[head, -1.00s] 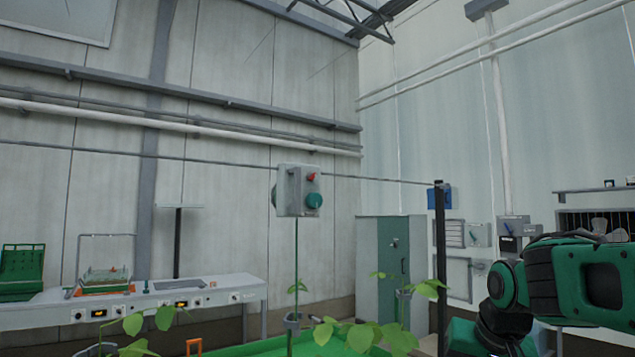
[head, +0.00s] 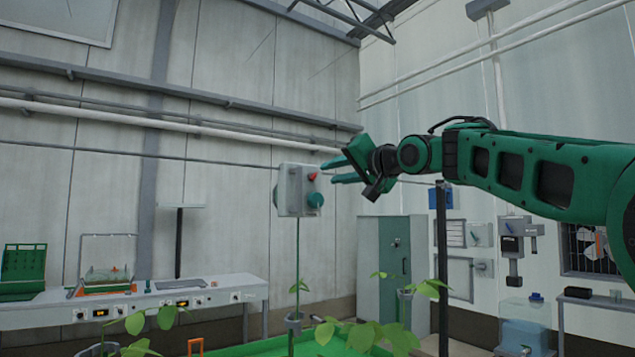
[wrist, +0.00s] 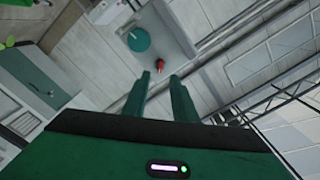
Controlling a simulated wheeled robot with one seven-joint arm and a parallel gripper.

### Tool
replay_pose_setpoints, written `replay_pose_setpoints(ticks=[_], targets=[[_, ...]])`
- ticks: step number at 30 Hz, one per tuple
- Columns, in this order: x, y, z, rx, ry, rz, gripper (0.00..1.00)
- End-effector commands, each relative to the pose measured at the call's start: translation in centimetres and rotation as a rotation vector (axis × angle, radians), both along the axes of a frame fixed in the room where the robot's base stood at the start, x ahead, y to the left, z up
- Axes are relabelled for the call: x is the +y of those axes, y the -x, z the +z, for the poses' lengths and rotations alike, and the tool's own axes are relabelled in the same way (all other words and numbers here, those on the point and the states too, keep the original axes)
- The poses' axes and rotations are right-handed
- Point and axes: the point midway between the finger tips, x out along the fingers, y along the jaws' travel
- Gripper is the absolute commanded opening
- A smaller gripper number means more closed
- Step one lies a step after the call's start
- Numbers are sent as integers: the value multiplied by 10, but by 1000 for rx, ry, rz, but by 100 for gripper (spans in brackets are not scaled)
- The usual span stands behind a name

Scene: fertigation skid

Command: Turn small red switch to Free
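A grey control box (head: 294,190) stands on a thin green post. On its face are a small red switch (head: 312,177) and, below it, a larger teal knob (head: 315,200). My gripper (head: 330,171) is just right of the box, with two green fingers pointing left towards it. In the wrist view the fingertips (wrist: 160,80) are apart with nothing between them. The red switch (wrist: 160,65) shows just beyond the fingertips, and the teal knob (wrist: 138,39) lies up and left of it. I see no contact with the switch. The labels are too small to read.
A wire (head: 240,163) runs across behind the box. Plants (head: 350,334) and a green tray (head: 262,345) lie below. A workbench (head: 215,291) is at the left, a cabinet (head: 385,258) at the back, and a dark post (head: 442,270) right of centre.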

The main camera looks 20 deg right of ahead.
Motion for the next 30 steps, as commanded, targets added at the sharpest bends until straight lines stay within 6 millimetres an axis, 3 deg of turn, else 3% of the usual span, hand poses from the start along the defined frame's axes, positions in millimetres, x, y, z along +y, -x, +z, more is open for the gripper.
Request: replay_pose_setpoints(ticks=[6,12,24,25,28,30], targets=[[13,-37,-1,2,0,2,25],[18,-57,-1,2,1,-1,25],[20,-63,-1,1,1,-1,25],[20,-63,-1,1,1,-1,23],[20,-63,-1,2,2,-2,0],[20,-63,-1,2,2,-2,0]])
